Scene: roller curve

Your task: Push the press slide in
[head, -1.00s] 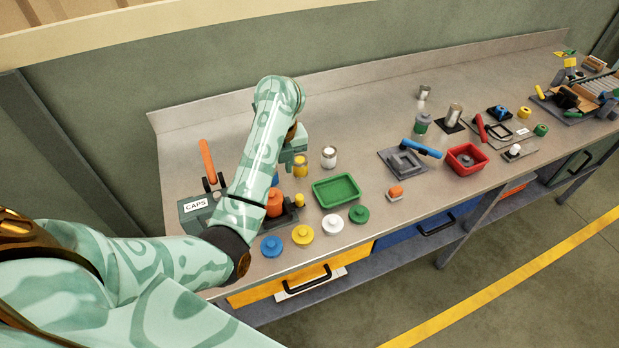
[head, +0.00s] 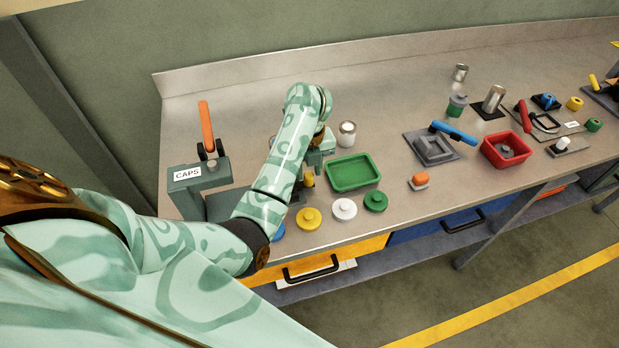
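The press (head: 203,178) stands at the left end of the bench, a grey-green block with a CAPS label and a raised orange lever (head: 206,128). Its dark base (head: 222,203) reaches right, behind my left forearm. My arm hides most of the slide and whatever sits on it. A small yellow knob (head: 308,180) shows just right of my arm, perhaps the slide's handle. My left gripper (head: 312,170) is close above or beside this knob; I cannot tell whether they touch. Its fingers are too hidden to judge. My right gripper is out of view.
Yellow (head: 309,219), white (head: 344,209) and green (head: 376,201) caps lie along the front edge; a blue cap (head: 278,232) is partly hidden. A green tray (head: 352,172) and silver can (head: 347,134) are close right of my gripper. Other fixtures stand farther right.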

